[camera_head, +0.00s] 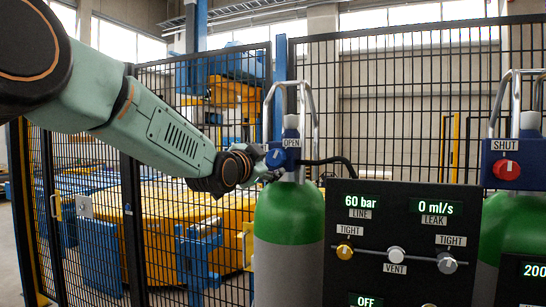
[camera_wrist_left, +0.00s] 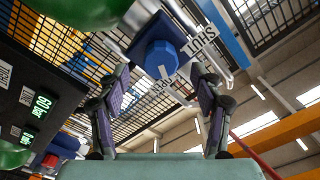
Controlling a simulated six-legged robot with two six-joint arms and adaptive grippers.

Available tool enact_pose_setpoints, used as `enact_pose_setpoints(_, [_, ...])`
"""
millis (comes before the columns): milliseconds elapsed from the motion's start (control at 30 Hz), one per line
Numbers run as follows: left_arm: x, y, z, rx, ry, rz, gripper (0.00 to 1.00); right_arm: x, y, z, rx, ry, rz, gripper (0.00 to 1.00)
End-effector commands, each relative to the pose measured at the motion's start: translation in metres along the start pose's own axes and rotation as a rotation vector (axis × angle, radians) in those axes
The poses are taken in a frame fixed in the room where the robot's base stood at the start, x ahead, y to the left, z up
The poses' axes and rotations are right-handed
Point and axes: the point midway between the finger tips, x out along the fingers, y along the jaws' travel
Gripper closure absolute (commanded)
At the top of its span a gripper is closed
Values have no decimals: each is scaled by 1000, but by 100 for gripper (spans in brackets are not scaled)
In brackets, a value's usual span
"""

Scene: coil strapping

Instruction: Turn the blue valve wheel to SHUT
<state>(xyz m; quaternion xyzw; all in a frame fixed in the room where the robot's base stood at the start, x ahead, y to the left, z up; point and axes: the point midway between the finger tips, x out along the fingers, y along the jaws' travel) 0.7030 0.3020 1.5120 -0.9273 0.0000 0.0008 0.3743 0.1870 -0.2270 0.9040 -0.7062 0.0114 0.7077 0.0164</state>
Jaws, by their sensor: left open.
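The blue valve wheel (camera_head: 275,158) sits on the blue valve block of the left green-topped cylinder (camera_head: 289,214). A plate reading OPEN (camera_head: 291,142) shows on that block. In the left wrist view the blue wheel (camera_wrist_left: 161,57) faces me, with a SHUT label (camera_wrist_left: 198,40) and a partly hidden OPEN label beside it. A white mark on the wheel lies on its side towards OPEN. My left gripper (camera_head: 262,164) is at the wheel's left. Its two fingers stand apart (camera_wrist_left: 162,84), with the wheel ahead between them; contact is not clear. My right gripper is out of view.
A metal guard (camera_head: 316,105) arches over the valve. A black panel (camera_head: 405,220) at the right reads 60 bar and 0 ml/s. A second cylinder (camera_head: 492,231) carries a red knob (camera_head: 506,170) under a SHUT plate. Black mesh fencing (camera_head: 395,70) stands behind.

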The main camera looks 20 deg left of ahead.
Motion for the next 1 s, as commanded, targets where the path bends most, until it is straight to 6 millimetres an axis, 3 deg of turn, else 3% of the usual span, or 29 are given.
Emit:
enact_pose_setpoints(300, [36, -1, -1, -1, -1, 1, 34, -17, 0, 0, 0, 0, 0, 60])
enact_pose_setpoints(700, [42, 0, 0, -1, 0, 1, 34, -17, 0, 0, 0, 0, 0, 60])
enact_pose_setpoints(1000, [42, 0, 0, -2, 0, 1, 59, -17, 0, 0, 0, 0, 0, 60])
